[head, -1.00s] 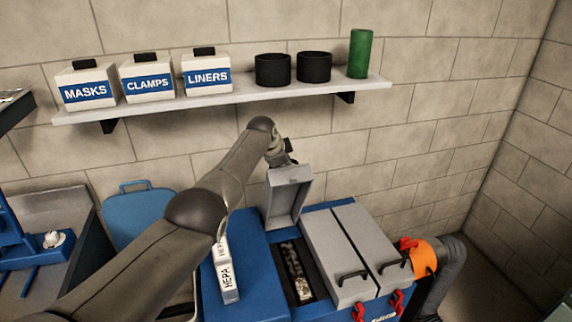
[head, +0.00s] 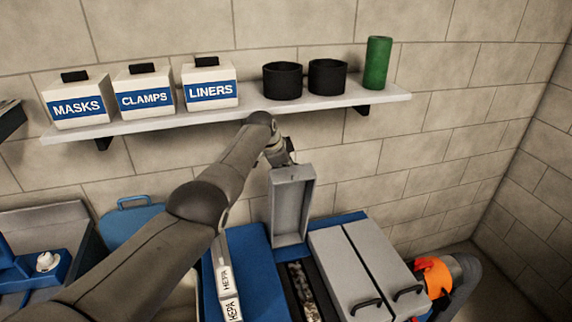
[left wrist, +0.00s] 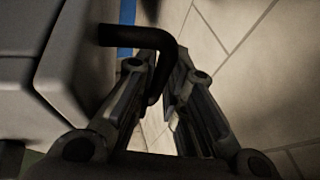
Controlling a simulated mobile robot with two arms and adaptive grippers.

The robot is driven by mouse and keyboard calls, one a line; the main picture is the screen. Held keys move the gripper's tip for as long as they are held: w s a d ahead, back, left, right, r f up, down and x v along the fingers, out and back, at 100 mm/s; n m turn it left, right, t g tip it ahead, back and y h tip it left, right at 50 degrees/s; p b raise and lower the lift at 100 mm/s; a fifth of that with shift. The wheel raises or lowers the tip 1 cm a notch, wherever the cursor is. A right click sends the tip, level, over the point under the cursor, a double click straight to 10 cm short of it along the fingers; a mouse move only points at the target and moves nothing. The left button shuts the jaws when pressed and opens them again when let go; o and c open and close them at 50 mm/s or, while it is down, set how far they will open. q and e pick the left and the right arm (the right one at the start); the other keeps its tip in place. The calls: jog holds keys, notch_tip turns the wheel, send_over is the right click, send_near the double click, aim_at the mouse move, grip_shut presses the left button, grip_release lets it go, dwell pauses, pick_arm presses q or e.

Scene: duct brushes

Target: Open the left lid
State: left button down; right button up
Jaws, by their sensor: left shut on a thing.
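The left lid (head: 291,203) is a grey tray-like cover standing roughly upright at the back of the blue unit, its hollow inner side facing the head camera. The compartment in front of it is open, with dark and pale bristly brushes (head: 301,290) inside. My left gripper (head: 283,152) is at the lid's top edge, partly hidden behind it. In the left wrist view, my left gripper (left wrist: 162,95) is shut on the lid's black bent handle (left wrist: 145,38), with the grey lid (left wrist: 55,60) at the left. My right gripper is not in view.
Two grey lids (head: 342,268) (head: 384,258) with black handles lie closed to the right. White HEPA boxes (head: 224,270) stand left of the open compartment. An orange-collared hose (head: 436,275) is at right. A wall shelf (head: 240,112) with boxes and cups is above my forearm.

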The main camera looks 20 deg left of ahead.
pick_arm(q)
jog(key=shift+w+a+r, duration=0.15)
jog(key=shift+w+a, duration=0.05)
jog(key=shift+a, duration=0.1)
jog(key=c, duration=1.8)
grip_release()
jog(key=shift+c, duration=0.2)
jog(key=shift+o, duration=1.1)
jog(key=shift+w, duration=0.1)
jog(key=shift+o, duration=0.5)
jog(key=shift+w+a+f, duration=0.15)
jog(key=shift+f, duration=0.2)
jog(key=shift+v, duration=1)
jog(key=shift+s+r, duration=0.5)
jog(key=shift+r, duration=0.05)
jog(key=d+v, duration=0.1)
jog(key=v, duration=0.7)
jog(key=shift+s+a+r, duration=0.2)
jog(key=shift+a+r, duration=0.15)
jog(key=shift+a, duration=0.15)
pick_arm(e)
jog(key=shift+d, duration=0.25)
